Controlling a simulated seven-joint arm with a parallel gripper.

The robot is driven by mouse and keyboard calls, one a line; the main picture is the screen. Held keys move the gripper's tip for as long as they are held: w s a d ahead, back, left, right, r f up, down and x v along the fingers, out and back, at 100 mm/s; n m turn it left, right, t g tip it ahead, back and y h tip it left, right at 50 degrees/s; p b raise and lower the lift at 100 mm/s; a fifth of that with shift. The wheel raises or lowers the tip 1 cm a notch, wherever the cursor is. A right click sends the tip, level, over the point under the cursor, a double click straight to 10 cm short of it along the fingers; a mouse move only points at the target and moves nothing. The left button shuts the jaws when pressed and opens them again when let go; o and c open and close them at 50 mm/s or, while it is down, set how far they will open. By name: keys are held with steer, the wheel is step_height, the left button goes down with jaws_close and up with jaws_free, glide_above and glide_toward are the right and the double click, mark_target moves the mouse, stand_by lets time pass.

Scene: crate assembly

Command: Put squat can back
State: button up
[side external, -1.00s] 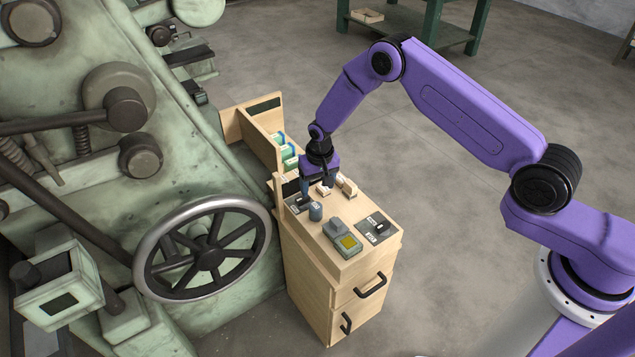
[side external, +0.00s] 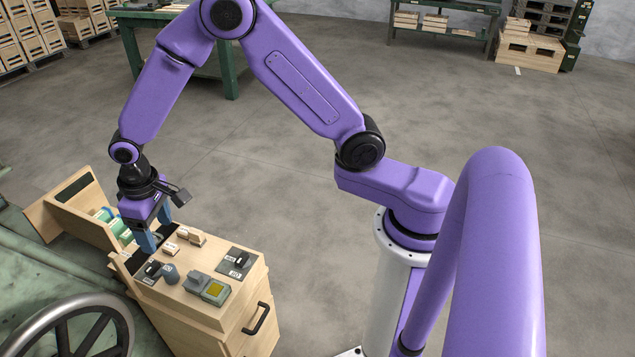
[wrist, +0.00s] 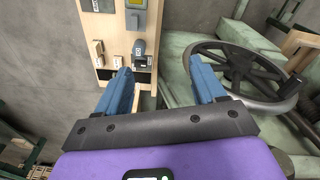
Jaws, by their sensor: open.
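A short grey cylinder, which looks like the squat can (side external: 170,273), stands upright on the wooden cabinet top (side external: 195,262). It is beside a dark plate (side external: 143,279) with white label marks and a small black item on it. In the wrist view the grey can (wrist: 138,47) also shows beyond the fingertips, next to the dark plate (wrist: 143,67). My gripper (side external: 155,231) has its blue fingers pointing down above the cabinet's back left part. In the wrist view the fingers of my gripper (wrist: 158,75) are wide apart with nothing between them.
A grey device with a yellow screen (side external: 215,292), a second dark labelled plate (side external: 237,262) and small pale blocks (side external: 190,237) share the cabinet top. A wooden bin (side external: 75,202) with green items is behind at the left. A large handwheel (side external: 75,325) is at the front left.

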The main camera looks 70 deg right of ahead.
steer(key=s+d+r+n, duration=0.1)
steer(key=s+r+n, duration=0.1)
steer(key=s+r, duration=0.35)
steer(key=s+d+r+n, duration=0.2)
steer(key=s+r, duration=0.1)
steer(key=s, duration=0.6)
steer(key=s+d+r+n, duration=0.1)
steer(key=s+d, duration=0.3)
steer(key=s, duration=0.4)
steer(key=s+d+r+n, duration=0.2)
steer(key=s+d+n, duration=0.2)
steer(key=s, duration=0.4)
steer(key=shift+s+d+g, duration=0.3)
steer(key=shift+d+g, duration=0.1)
steer(key=shift+d, duration=0.25)
